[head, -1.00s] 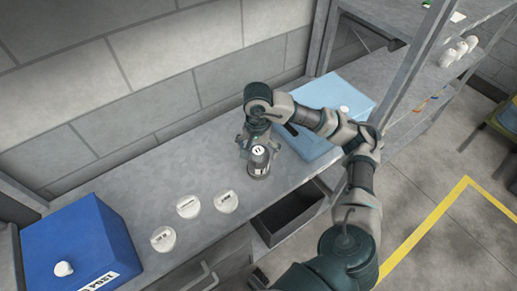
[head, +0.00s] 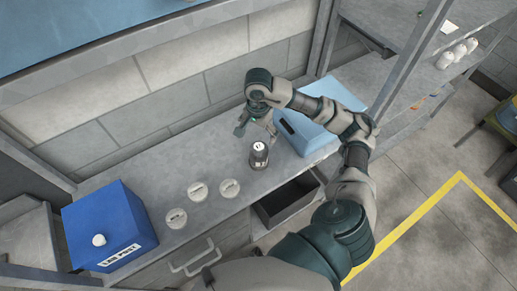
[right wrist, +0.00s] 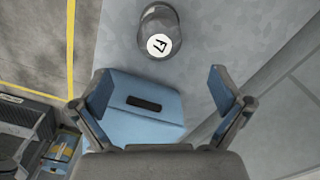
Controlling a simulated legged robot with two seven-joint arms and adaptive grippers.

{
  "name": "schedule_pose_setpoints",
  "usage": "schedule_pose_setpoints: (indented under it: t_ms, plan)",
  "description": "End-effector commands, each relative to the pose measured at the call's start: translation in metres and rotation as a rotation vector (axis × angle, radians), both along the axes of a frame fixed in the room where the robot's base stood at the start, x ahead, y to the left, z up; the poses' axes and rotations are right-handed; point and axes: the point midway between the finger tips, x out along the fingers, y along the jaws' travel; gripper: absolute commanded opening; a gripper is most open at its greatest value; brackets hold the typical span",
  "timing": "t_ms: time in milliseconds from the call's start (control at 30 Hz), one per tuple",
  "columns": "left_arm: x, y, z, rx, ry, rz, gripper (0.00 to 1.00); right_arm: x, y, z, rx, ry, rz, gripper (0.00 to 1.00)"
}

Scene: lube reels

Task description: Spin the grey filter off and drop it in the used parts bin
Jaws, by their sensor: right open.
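The grey filter (head: 259,158) is a dark grey cylinder with a white round label on top. It stands upright on the grey bench, and it also shows at the top of the right wrist view (right wrist: 158,32). My right gripper (head: 256,130) is open and empty, just behind the filter and apart from it. Its two spread fingers show in the right wrist view (right wrist: 162,92), with the filter beyond them. A dark open bin (head: 268,219) sits below the bench's front edge; I cannot read a label on it. My left gripper is not in view.
Three white round caps (head: 198,191) lie left of the filter. A blue box (head: 110,225) with a white knob stands at the far left of the bench (head: 140,190). A light blue slotted box (head: 320,138) stands right of the filter, near my right arm. A shelf post rises behind.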

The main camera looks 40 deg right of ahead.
Motion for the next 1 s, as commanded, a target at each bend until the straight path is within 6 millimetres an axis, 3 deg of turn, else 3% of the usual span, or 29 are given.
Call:
schedule_pose_setpoints:
  t_ms: [100, 533, 733, 1000]
  plan:
    - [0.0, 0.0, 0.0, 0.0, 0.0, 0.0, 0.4, -0.002, 0.0, -0.028, -0.002, 0.007, 0.001, 1.0]
    - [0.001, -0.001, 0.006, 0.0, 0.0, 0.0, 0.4, -0.001, 0.0, -0.114, -0.002, 0.003, 0.001, 1.0]
    - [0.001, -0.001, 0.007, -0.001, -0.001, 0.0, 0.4, -0.001, 0.0, -0.134, -0.003, 0.001, 0.002, 1.0]
    - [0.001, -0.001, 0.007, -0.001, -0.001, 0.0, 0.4, 0.0, 0.0, -0.138, -0.003, -0.001, 0.002, 1.0]
